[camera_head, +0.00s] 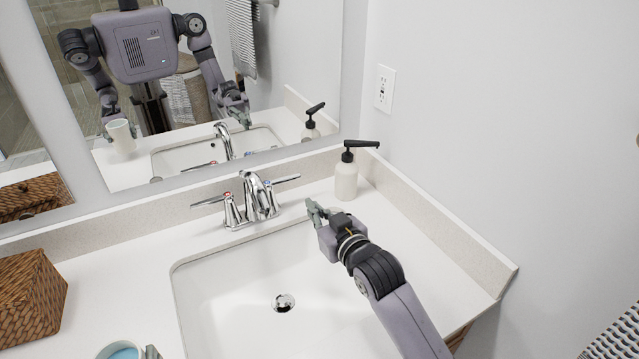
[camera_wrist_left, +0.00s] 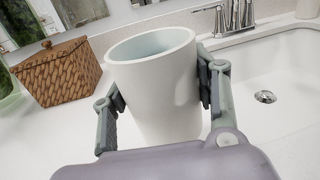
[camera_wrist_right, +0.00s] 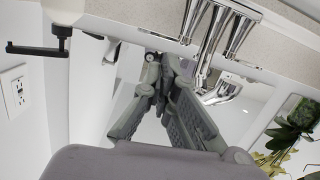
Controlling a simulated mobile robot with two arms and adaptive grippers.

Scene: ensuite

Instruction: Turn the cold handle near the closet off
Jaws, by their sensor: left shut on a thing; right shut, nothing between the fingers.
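The chrome faucet (camera_head: 252,200) stands behind the white sink, with its spout in the middle. Its right lever handle (camera_head: 285,179) has a small mark that looks blue and points right. Its left lever handle (camera_head: 208,201) has a red mark and points left. My right gripper (camera_head: 314,208) is shut and empty, just right of and in front of the right handle, apart from it. In the right wrist view the faucet (camera_wrist_right: 208,45) is beyond the closed fingertips (camera_wrist_right: 155,75). My left gripper (camera_wrist_left: 160,85) is shut on a white cup (camera_wrist_left: 155,95), whose rim shows at the bottom of the head view (camera_head: 121,350).
A soap dispenser (camera_head: 346,180) with a black pump stands close behind my right gripper. The sink basin (camera_head: 235,285) is empty. A woven box (camera_head: 28,300) sits on the counter at left. A mirror and a backsplash (camera_head: 430,215) bound the counter.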

